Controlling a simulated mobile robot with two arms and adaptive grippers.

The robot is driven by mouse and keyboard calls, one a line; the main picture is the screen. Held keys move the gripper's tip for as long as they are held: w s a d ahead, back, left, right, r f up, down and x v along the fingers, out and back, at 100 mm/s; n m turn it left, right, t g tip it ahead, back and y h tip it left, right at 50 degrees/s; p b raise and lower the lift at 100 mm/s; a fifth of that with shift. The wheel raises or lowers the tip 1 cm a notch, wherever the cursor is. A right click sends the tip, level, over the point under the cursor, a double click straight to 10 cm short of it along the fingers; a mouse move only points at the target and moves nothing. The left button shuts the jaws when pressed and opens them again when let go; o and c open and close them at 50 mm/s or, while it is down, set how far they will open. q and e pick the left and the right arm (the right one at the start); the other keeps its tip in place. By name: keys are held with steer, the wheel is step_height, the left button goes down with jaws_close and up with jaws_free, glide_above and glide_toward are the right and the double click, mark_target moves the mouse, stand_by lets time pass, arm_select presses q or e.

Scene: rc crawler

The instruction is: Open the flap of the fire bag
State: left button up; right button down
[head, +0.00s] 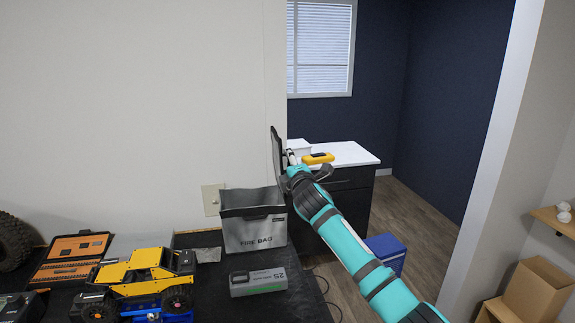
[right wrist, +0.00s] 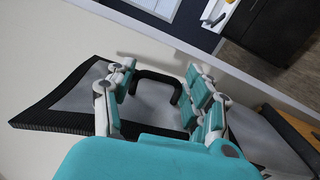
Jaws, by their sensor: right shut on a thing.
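The grey fire bag (head: 254,236) stands on the black worktop, its dark lettering facing me and its top open onto a dark inside. Its dark flap (head: 277,152) stands raised, nearly upright, above the bag's right end. In the right wrist view the flap (right wrist: 70,103) is grey with black edging and carries a black handle (right wrist: 157,75). My right gripper (head: 290,164) is beside the flap; in the right wrist view its fingers (right wrist: 163,84) lie either side of the handle and are shut on it. The exact contact is partly hidden. My left gripper is out of view.
A grey battery box (head: 258,281) lies in front of the bag. A yellow crawler (head: 145,280) and an open orange tool case (head: 75,258) are to the left. A white-topped cabinet (head: 350,154) with a yellow device (head: 318,158) stands behind my right arm.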

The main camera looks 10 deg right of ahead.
steer(key=shift+f, duration=0.1)
steer(key=c, duration=0.8)
jaws_free()
steer(key=shift+c, duration=0.2)
steer(key=shift+o, duration=0.5)
steer(key=shift+w, duration=0.1)
steer(key=s, duration=1.2)
steer(key=shift+d, duration=0.25)
